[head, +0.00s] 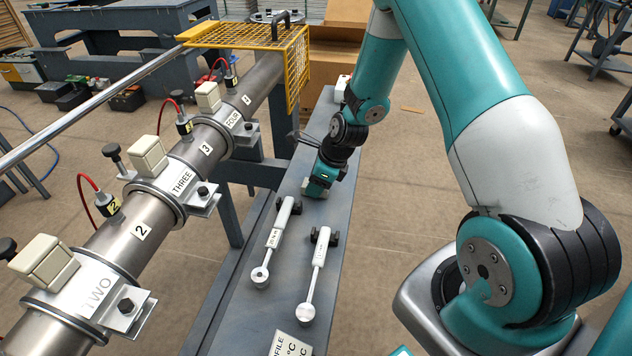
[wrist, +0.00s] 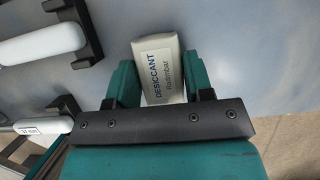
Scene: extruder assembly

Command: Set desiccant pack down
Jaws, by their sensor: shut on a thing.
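The desiccant pack (wrist: 160,68) is a small pale block with "DESICCANT" printed in dark letters. In the wrist view it sits between the two green fingers of my gripper (wrist: 160,80), which is shut on it. In the head view my gripper (head: 318,186) points down, low over the narrow grey bench (head: 232,318), beyond two white-handled tools. The pack cannot be made out clearly there. I cannot tell whether the pack touches the bench top.
Two white-handled tools, the left one (head: 279,228) and the right one (head: 320,256), lie on the bench. A printed card (head: 291,344) is at the near end. The steel barrel (head: 150,215) with clamps and red cables runs along the left. A yellow cage (head: 296,65) stands behind.

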